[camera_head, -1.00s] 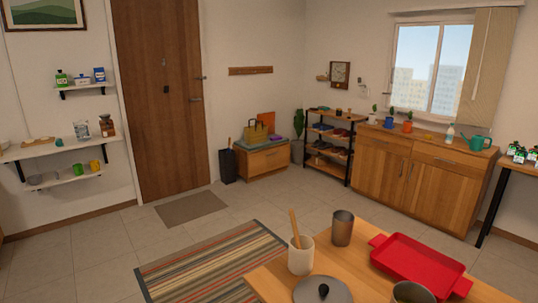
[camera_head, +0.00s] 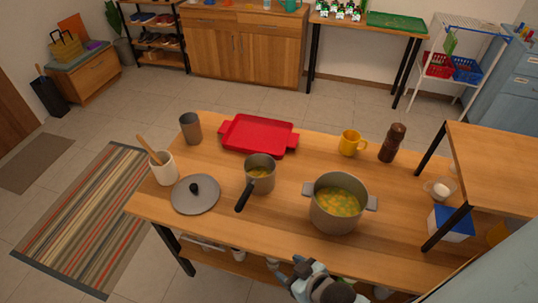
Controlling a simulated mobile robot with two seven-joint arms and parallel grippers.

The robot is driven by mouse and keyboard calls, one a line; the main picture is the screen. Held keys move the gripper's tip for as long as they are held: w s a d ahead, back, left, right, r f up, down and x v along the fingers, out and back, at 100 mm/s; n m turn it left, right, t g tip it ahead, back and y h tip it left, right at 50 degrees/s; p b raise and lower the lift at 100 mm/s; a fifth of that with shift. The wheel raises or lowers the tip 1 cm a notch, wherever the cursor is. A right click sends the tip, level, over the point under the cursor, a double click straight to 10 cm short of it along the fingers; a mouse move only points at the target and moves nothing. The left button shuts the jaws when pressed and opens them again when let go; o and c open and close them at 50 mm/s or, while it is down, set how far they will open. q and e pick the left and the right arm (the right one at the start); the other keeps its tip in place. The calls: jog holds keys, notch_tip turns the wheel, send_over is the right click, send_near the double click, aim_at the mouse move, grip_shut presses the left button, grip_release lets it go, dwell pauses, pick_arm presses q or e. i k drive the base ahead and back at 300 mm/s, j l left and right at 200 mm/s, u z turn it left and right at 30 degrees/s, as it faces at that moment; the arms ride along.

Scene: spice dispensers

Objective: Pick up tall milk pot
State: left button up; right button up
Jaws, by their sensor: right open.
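A tall grey saucepan (camera_head: 259,168) with a long black handle, which looks like the milk pot, stands upright on the wooden table (camera_head: 290,215). My right gripper (camera_head: 289,266) is at the bottom middle, by the table's near edge, below and apart from the saucepan. It is open, and I see nothing in it. My left gripper is not in view.
A grey lid (camera_head: 195,195), a white utensil crock (camera_head: 163,170) and a metal cup (camera_head: 190,127) stand left of the saucepan. A red tray (camera_head: 257,134) lies behind it. A yellow mug (camera_head: 350,142) and a brown mill (camera_head: 392,143) stand farther right. The table's front left is clear.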

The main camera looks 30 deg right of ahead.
aim_at(260, 169)
jog(key=z, duration=0.75)
